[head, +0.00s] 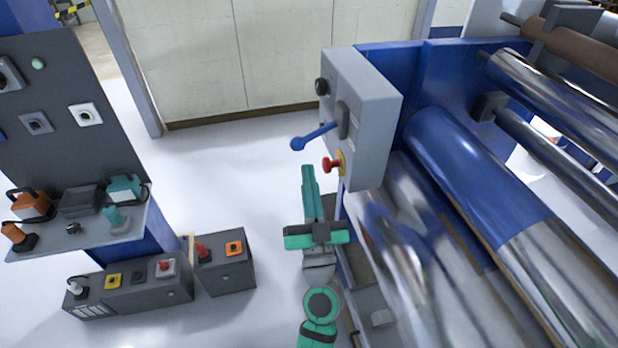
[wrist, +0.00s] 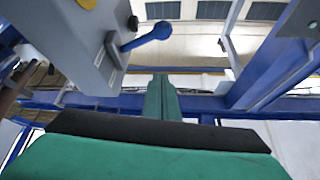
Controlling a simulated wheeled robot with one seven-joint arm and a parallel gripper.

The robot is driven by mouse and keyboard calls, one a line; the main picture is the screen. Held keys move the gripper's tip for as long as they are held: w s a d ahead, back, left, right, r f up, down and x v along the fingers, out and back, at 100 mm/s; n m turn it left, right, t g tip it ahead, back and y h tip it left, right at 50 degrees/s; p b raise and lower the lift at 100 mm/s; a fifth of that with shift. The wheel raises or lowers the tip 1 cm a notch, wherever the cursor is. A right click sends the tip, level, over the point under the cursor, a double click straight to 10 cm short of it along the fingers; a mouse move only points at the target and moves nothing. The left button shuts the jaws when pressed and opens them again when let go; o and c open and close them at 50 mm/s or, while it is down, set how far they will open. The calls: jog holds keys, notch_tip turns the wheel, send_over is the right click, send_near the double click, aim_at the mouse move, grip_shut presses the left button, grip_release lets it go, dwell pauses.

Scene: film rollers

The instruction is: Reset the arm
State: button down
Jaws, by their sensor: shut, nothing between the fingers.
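My arm, green and dark grey, rises from the bottom centre of the head view. My gripper (head: 309,169) points away from me, its green fingers together and empty. It is just left of and below the grey control box (head: 366,110), apart from the blue lever handle (head: 312,141) and the red knob (head: 329,165). In the wrist view the shut fingers (wrist: 160,80) stand at the centre, and the blue lever (wrist: 148,37) shows above them, on the box at upper left.
The roller machine, with a blue roller (head: 470,165) and shiny metal rollers, fills the right side. A panel stand (head: 75,130) and dark button boxes (head: 226,264) stand at the left. White floor (head: 215,165) between them is clear, up to the pale back wall.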

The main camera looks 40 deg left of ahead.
dwell(0.3)
jog(key=s+d+f+m+t+h, duration=0.2)
jog(key=d+f+m+h, duration=0.2)
jog(key=d+f+h, duration=0.45)
jog(key=s+d+f+m+t+h, duration=0.2)
jog(key=d+f+m+h, duration=0.25)
jog(key=d+f, duration=0.65)
jog(key=s+d+f+g+h, duration=0.1)
jog(key=s+d+f+h, duration=0.1)
jog(key=s+d, duration=0.6)
jog(key=s+d+f+g+h, duration=0.2)
jog(key=s+d+f+h, duration=0.1)
jog(key=s+d, duration=0.5)
jog(key=s+h, duration=0.1)
jog(key=s, duration=0.2)
jog(key=shift+s+d+f, duration=0.2)
jog(key=shift+d+f, duration=0.05)
jog(key=shift+d, duration=0.15)
jog(key=shift+w, duration=0.1)
